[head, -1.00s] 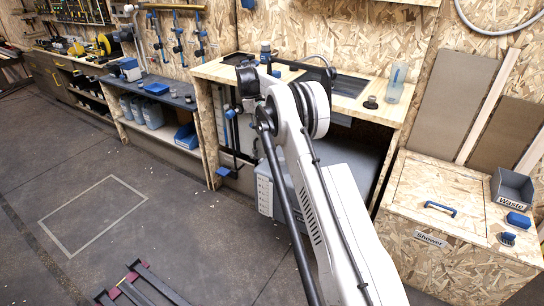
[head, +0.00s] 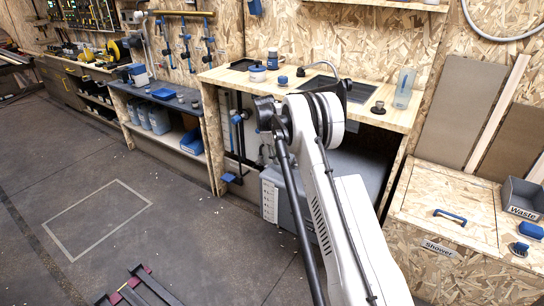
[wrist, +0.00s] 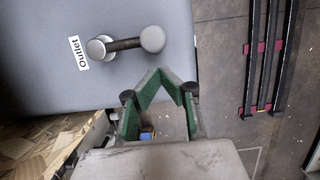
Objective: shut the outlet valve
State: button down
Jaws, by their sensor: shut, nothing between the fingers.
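The outlet valve (wrist: 126,44) shows in the wrist view as a dark rod between two round grey ends. It lies nearly level in the picture on a grey tank (wrist: 40,75), beside a white label reading "Outlet" (wrist: 78,52). My gripper (wrist: 165,76), with green-lined fingers, is shut and empty. It appears below and right of the valve in that view, apart from it. In the head view the grey tank (head: 270,205) stands under the workbench, partly behind my arm. My gripper and the valve cannot be made out there.
The wooden workbench (head: 222,76) with a sink (head: 322,88) stands above the tank. A pipe with blue fittings (head: 238,150) runs left of it. A wooden box (head: 410,205) stands at right. Dark rails (wrist: 258,60) lie on the floor. The left floor is open.

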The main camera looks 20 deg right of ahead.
jog(key=shift+s+d, duration=0.4)
jog(key=shift+s, duration=0.3)
